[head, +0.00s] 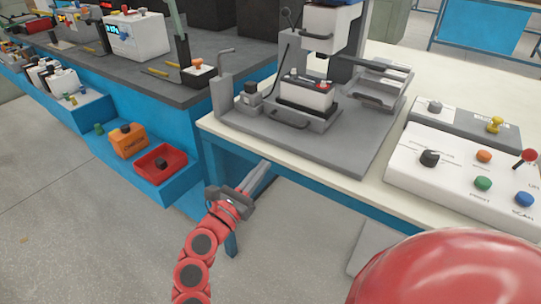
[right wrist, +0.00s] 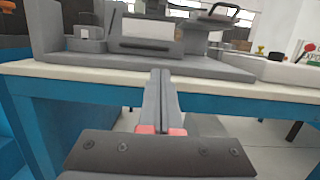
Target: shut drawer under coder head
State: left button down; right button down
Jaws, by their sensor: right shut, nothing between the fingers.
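The coder head (head: 325,45) is a white and grey press unit on a grey base plate on the table. Under it, a grey drawer (head: 275,112) with a dark bar handle on its front sticks out towards me. A white and black battery with red and dark terminals (head: 307,92) sits on the drawer. The drawer front also shows in the right wrist view (right wrist: 145,47). My right gripper (head: 264,172) is shut and empty, in front of and below the table edge, apart from the drawer. Its fingers also show in the right wrist view (right wrist: 160,78). My left gripper is not in view.
The cream table edge (head: 290,160) lies between my right gripper and the drawer. A white button box (head: 465,170) is at right. Blue steps with a red tray (head: 160,167) are at left.

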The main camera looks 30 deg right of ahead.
jog(key=w+a+r+n+t+y+p, duration=0.4)
jog(key=a+r+n+t+y, duration=0.35)
jog(key=a+n, duration=0.5)
jog(key=w+a+r+n+t+y+p, duration=0.45)
jog(key=a+r+n+t, duration=0.55)
jog(key=n, duration=0.4)
jog(key=w+a+f+n+y+p, duration=0.2)
jog(key=a+n+y, duration=0.8)
jog(key=a+n, duration=0.15)
jog(key=a+f+n+g+y+p, duration=0.3)
jog(key=a+f+n+g+y, duration=0.4)
jog(key=n, duration=0.4)
jog(key=n+g+h+p, duration=1.2)
jog(key=n+h+p, duration=0.5)
jog(key=n+h, duration=0.7)
send_near(269, 133)
jog(key=s+a+r+m, duration=0.1)
jog(key=a+r, duration=0.3)
jog(key=shift+h, duration=0.4)
jog(key=x, duration=0.4)
jog(key=p+x, duration=0.1)
jog(key=x, duration=0.3)
jog(key=p+x, duration=0.1)
jog(key=x, duration=0.3)
jog(key=shift+s+d+f, duration=0.15)
jog(key=shift+d+f, duration=0.15)
jog(key=shift+d, duration=0.05)
jog(key=shift+x, duration=0.75)
